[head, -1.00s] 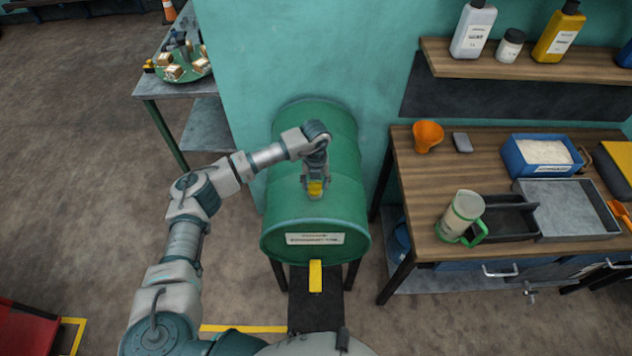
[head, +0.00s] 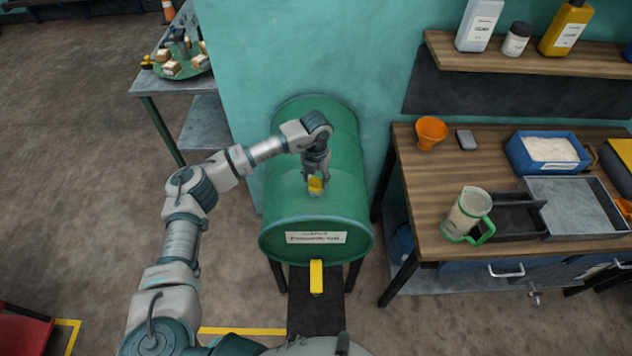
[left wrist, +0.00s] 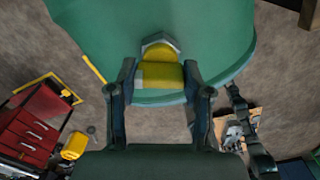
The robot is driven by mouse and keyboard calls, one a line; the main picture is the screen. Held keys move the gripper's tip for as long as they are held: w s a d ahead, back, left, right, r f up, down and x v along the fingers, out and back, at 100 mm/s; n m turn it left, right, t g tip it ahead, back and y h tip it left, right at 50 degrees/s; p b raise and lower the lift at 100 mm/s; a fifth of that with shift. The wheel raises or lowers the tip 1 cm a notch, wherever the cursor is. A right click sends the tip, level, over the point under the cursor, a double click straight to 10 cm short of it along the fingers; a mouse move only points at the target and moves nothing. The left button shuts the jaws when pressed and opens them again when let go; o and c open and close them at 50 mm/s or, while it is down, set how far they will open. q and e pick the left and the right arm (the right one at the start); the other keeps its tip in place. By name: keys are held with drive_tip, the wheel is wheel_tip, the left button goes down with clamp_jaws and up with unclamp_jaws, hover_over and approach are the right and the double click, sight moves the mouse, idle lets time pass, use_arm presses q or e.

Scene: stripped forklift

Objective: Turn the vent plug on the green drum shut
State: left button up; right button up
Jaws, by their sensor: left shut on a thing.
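The green drum (head: 292,208) lies on its side on a dark stand, with a white label on its front end. The yellow vent plug (head: 315,185) is on top of the drum. My left gripper (head: 315,180) reaches down from above and is shut on the plug. In the left wrist view the plug (left wrist: 160,75) sits between the two fingers, with a grey collar showing behind it and the green drum surface (left wrist: 215,25) beyond. The fingers hide the plug's sides.
A yellow tap handle (head: 316,276) hangs below the drum's front. The wooden bench (head: 440,170) at right holds an orange funnel (head: 431,132), a green-handled jug (head: 467,214) and trays. A side table (head: 165,86) stands at back left.

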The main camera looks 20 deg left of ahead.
use_arm(q)
drive_tip(key=m+b, duration=0.2)
drive_tip(key=shift+f+m, duration=0.2)
drive_tip(key=shift+m, duration=0.2)
drive_tip(key=m+b, duration=0.2)
drive_tip(key=m, duration=0.1)
drive_tip(key=shift+m, duration=0.3)
drive_tip(key=m+b, duration=0.1)
drive_tip(key=m, duration=0.2)
drive_tip(key=shift+b, duration=0.35)
drive_tip(key=shift+r+m+b, duration=0.1)
drive_tip(key=shift+m+b, duration=0.45)
drive_tip(key=shift+m, duration=1.25)
drive_tip(key=shift+r, duration=0.1)
drive_tip(key=o, duration=1.2)
drive_tip(key=shift+c, duration=0.2)
